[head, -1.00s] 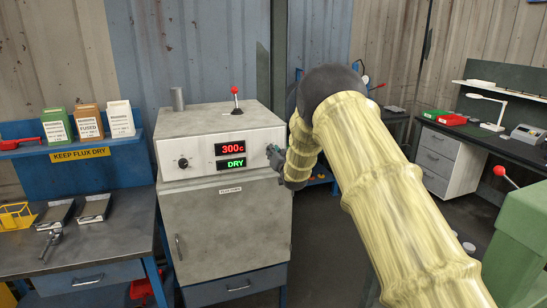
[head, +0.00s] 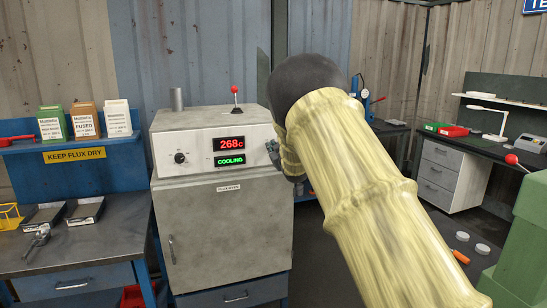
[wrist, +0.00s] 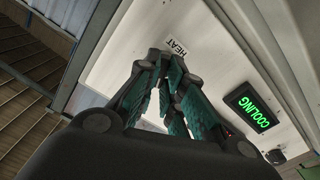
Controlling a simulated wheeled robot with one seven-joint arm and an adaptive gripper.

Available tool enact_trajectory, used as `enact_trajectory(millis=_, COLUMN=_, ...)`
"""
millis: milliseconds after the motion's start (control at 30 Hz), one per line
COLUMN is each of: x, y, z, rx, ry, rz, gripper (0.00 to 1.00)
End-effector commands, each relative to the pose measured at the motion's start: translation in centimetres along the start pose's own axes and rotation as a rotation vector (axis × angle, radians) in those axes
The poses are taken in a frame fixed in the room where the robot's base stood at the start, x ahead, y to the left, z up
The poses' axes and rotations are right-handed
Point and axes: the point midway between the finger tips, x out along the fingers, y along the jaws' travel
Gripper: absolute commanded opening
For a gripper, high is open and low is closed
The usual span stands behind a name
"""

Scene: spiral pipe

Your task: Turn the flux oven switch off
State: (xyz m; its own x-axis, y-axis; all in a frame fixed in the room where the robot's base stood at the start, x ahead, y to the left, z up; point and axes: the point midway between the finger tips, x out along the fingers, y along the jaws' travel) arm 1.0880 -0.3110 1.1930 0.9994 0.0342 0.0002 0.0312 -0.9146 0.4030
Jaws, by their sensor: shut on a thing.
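The flux oven (head: 210,225) is a grey cabinet with a white control panel. Its red display (head: 229,143) reads 268c and its green display (head: 229,160) reads COOLING. The green display also shows in the wrist view (wrist: 251,108). My gripper (head: 272,150) is at the right end of the panel, partly covered by my arm. In the wrist view my gripper (wrist: 167,62) has its teal-padded fingers brought together at the panel just below the HEAT label (wrist: 177,47). It is shut on the oven switch there; the fingers hide the switch and its position.
A round black knob (head: 180,158) is on the panel's left. A red-tipped lever (head: 235,92) and a grey pipe stand on top of the oven. A workbench (head: 90,245) is to the left, and a desk with drawers (head: 447,180) is at the right. Floor shows between them.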

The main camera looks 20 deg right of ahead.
Motion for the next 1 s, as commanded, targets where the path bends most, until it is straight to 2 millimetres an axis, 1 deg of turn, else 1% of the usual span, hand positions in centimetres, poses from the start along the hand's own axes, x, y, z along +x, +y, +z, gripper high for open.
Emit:
enact_trajectory(millis=33, x=-0.01, y=-0.14, z=0.31, rx=-0.024, ry=-0.001, rz=0.0, gripper=0.0)
enact_trajectory(millis=300, x=-0.02, y=-0.05, z=0.1, rx=-0.108, ry=0.0, rz=0.001, gripper=0.0)
enact_trajectory(millis=800, x=-0.02, y=-0.01, z=0.02, rx=-0.125, ry=-0.001, rz=0.0, gripper=0.0)
enact_trajectory(millis=833, x=-0.01, y=-0.01, z=0.02, rx=-0.125, ry=-0.001, rz=0.0, gripper=0.13)
enact_trajectory(millis=900, x=-0.01, y=-0.01, z=0.02, rx=-0.125, ry=-0.001, rz=0.0, gripper=0.26)
enact_trajectory(millis=933, x=-0.01, y=-0.01, z=0.02, rx=-0.125, ry=-0.001, rz=0.0, gripper=0.31)
enact_trajectory(millis=1000, x=-0.01, y=-0.02, z=0.02, rx=-0.124, ry=-0.001, rz=0.0, gripper=0.31)
